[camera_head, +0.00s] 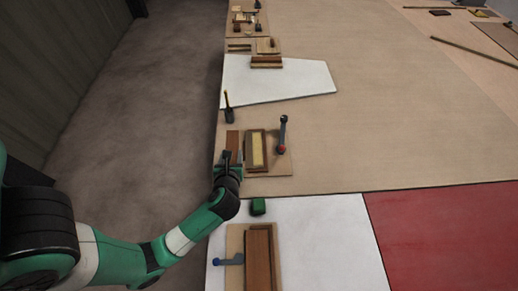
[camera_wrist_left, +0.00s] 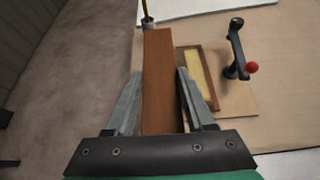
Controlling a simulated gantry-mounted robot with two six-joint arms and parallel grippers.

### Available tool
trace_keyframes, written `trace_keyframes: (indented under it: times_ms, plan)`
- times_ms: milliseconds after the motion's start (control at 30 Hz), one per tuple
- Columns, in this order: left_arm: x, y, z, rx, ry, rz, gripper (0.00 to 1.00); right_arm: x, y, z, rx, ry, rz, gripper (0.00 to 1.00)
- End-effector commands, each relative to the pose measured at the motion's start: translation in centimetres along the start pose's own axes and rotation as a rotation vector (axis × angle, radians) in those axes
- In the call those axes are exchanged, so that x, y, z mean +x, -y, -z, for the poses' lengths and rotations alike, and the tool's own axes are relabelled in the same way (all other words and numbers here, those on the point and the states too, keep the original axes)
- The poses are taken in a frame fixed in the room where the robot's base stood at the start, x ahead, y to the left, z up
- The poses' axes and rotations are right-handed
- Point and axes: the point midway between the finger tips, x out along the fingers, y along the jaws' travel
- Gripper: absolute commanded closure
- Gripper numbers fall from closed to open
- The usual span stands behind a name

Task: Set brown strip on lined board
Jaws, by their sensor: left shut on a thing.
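The brown strip (camera_head: 232,141) is a flat reddish-brown wooden piece near the left edge of the long tan table. My left gripper (camera_head: 229,159) is shut on it. In the left wrist view the strip (camera_wrist_left: 160,80) stands between the two fingers of the gripper (camera_wrist_left: 158,98) and reaches out past them. To its right is a light wooden board (camera_head: 280,165) bearing a brown-framed yellow piece (camera_head: 257,148). I see no clear lines on this board, so I cannot tell whether it is the lined board. My right gripper is not in view.
A lever with a red knob (camera_head: 282,135) stands on the board's right side. A dark tool with a yellow tip (camera_head: 229,105) is just beyond.

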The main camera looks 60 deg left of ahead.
Motion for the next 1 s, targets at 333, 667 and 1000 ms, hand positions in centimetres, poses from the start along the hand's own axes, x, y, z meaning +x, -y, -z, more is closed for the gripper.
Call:
trace_keyframes:
  times_ms: [333,667,1000]
  plan:
    - [4.9,3.2,0.6,-0.004,0.001,-0.002,1.00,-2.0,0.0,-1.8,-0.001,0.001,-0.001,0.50]
    - [12.7,7.8,3.1,0.002,-0.002,-0.001,1.00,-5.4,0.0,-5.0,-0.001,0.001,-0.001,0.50]
    - [14.5,8.8,3.9,0.001,-0.002,-0.001,1.00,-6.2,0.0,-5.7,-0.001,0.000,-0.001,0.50]
